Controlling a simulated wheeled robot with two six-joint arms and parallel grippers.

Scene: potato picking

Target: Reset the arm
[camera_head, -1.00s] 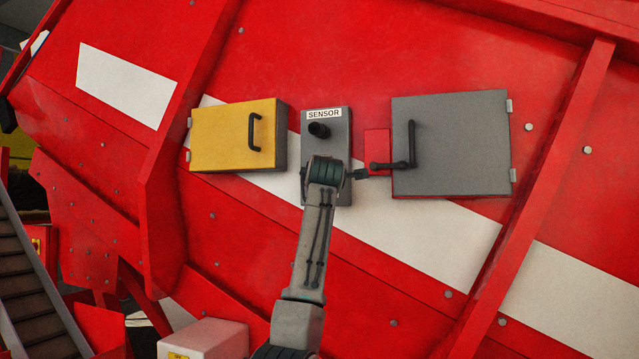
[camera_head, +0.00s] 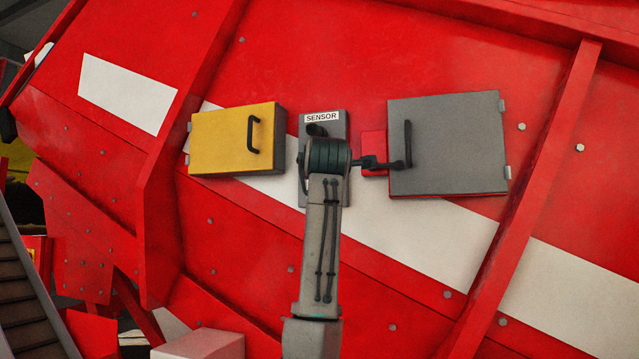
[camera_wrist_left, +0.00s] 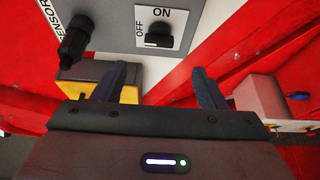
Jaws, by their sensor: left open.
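My left arm rises from the bottom of the head view to a dark wrist joint in front of the grey SENSOR panel (camera_head: 334,127). The joint hides the panel's lower part. My left gripper (camera_wrist_left: 163,88) shows in the left wrist view with two dark fingers apart and nothing between them. Ahead of it there, the same grey panel (camera_wrist_left: 117,17) carries a black knob (camera_wrist_left: 76,36) and a switch (camera_wrist_left: 159,30) marked ON and OFF. The switch stands just beyond the fingers, and I see no contact. In the head view the fingers cannot be made out clearly. My right gripper is not in view.
A yellow box (camera_head: 227,143) with a black handle is left of the panel. A large grey box (camera_head: 453,147) and a small red box (camera_head: 372,145) are to its right. All sit on a sloping red machine wall (camera_head: 330,50). A pale box (camera_head: 200,345) is at bottom left.

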